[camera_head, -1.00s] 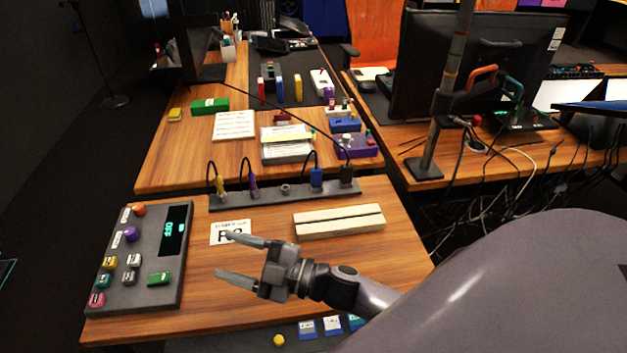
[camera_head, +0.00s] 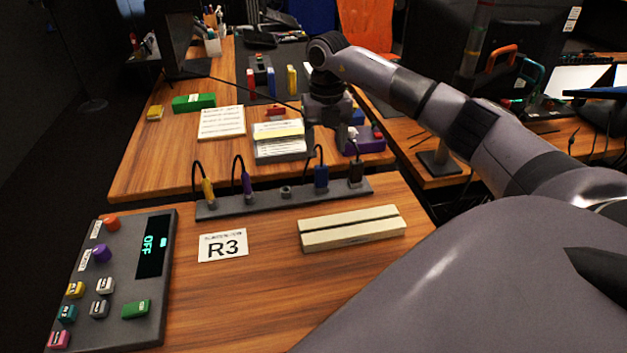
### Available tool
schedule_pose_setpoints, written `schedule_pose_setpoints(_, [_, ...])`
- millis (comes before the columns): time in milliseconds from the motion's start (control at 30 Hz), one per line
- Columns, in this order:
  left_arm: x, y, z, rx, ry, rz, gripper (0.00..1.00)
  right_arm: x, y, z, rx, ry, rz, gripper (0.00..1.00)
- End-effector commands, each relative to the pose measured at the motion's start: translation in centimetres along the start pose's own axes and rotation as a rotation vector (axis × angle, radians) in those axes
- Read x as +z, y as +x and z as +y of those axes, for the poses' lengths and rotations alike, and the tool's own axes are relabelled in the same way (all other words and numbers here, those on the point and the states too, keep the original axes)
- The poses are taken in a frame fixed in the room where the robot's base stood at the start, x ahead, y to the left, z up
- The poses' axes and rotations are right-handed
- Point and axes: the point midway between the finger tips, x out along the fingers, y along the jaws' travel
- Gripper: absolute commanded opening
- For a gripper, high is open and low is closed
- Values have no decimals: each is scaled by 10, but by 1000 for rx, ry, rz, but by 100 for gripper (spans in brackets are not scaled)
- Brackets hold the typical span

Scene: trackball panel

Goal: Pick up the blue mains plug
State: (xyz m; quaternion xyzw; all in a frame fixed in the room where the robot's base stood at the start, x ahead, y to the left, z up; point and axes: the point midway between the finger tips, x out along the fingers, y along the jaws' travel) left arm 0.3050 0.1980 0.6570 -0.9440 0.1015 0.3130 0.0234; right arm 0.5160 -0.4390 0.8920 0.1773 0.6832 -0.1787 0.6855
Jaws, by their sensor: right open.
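The blue mains plug (camera_head: 321,177) stands upright in the dark grey power strip (camera_head: 240,207), between an empty-looking socket on its left and a black plug (camera_head: 356,173) on its right. Its dark cord rises from its top and bends left. My right gripper (camera_head: 328,118) is open and hangs above and beyond the plug in the picture, apart from it. Its fingers are small and dark against the things behind, so they are hard to make out. My left gripper is out of view.
A yellow plug (camera_head: 208,190) and a purple plug (camera_head: 248,187) stand in the strip's left part. A cream slotted block (camera_head: 352,228) and an R3 card (camera_head: 223,246) lie in front. A button panel (camera_head: 120,285) is at left. A purple box (camera_head: 362,143) is behind the strip.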

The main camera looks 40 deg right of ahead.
Motion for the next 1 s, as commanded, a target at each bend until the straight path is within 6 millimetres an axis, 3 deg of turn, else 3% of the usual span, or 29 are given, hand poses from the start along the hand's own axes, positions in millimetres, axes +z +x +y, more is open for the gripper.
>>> schedule_pose_setpoints(33, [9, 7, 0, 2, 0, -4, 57, 0, 12, 0, -4, -1, 2, 62])
schedule_pose_setpoints(100, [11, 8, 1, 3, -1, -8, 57, -1, 15, 0, -3, -1, 2, 62])
schedule_pose_setpoints(367, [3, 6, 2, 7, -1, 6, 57, -2, 38, 2, -1, -4, 5, 62])
schedule_pose_setpoints(633, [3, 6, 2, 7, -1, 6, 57, -3, 77, 5, 0, -5, 5, 62])
schedule_pose_setpoints(967, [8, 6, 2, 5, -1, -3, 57, -3, 85, 5, 1, -5, 2, 62])
schedule_pose_setpoints(1000, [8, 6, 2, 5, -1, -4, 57, -3, 85, 5, 1, -5, 2, 52])
